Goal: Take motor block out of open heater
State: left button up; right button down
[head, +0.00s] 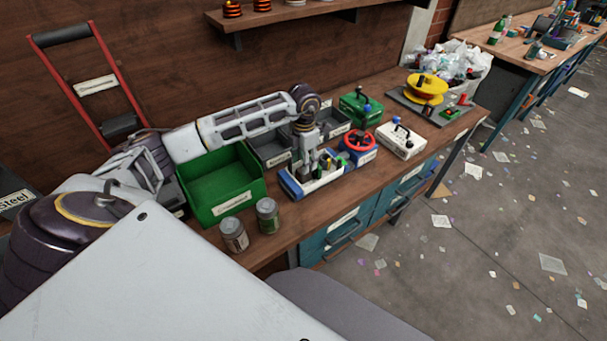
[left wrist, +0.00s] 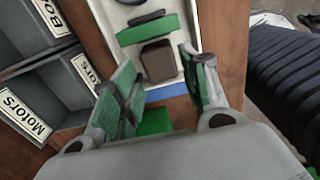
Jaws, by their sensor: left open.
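The open heater is a shallow white and blue housing (head: 300,190) on the bench in the head view. In the left wrist view its white shell (left wrist: 191,15) and blue edge fill the top middle. Inside it lie a dark brown block (left wrist: 158,62), which looks like the motor block, and a green part (left wrist: 148,30) beside it. My left gripper (head: 316,160) is above the heater, pointing down. In the left wrist view my left gripper (left wrist: 157,58) is open, its green-padded fingers on either side of the brown block; contact cannot be told. My right gripper is not in view.
A green bin (head: 215,168) stands left of the heater, with two cans (head: 266,214) in front. Grey bins (head: 272,148) stand behind; one is labelled Motors (left wrist: 25,115) in the wrist view. A red-and-blue device (head: 358,144) and a white box (head: 400,140) sit to the right.

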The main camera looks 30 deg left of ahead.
pick_arm(q)
notch_tip(320, 180, down, 2)
jog(key=shift+w+f, duration=0.1)
jog(key=shift+w, duration=0.05)
jog(key=shift+f, duration=0.65)
jog(key=c, duration=0.9)
jog(key=shift+o, duration=0.2)
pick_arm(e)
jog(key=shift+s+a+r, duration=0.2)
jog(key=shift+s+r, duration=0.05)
